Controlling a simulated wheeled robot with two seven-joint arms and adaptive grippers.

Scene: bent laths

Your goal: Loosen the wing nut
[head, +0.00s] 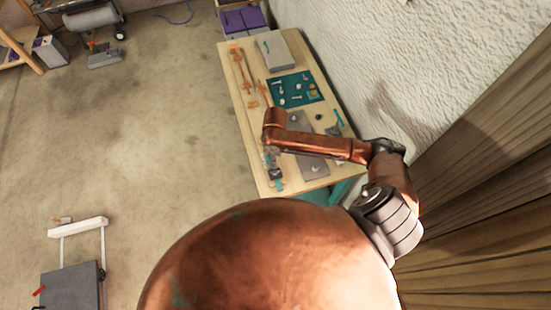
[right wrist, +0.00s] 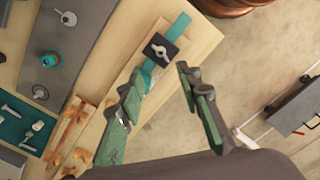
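A silver wing nut (right wrist: 161,49) sits on a dark square block in the right wrist view. The block (right wrist: 152,57) lies across a teal strip (right wrist: 178,29) near the table's edge; in the head view the block (head: 275,174) is small and the nut cannot be made out clearly. My right gripper (right wrist: 160,75) has two green fingers spread apart with nothing between them. Its fingertips appear just short of the block in the right wrist view, and the height gap cannot be told. My left gripper is not in view.
The wooden table (head: 240,95) stands along a white wall. It holds a grey case (head: 285,50), a teal mat (head: 283,91) with small parts, orange-brown wooden pieces (right wrist: 72,128) and a grey board (right wrist: 52,90) with fittings. Open floor lies left of the table.

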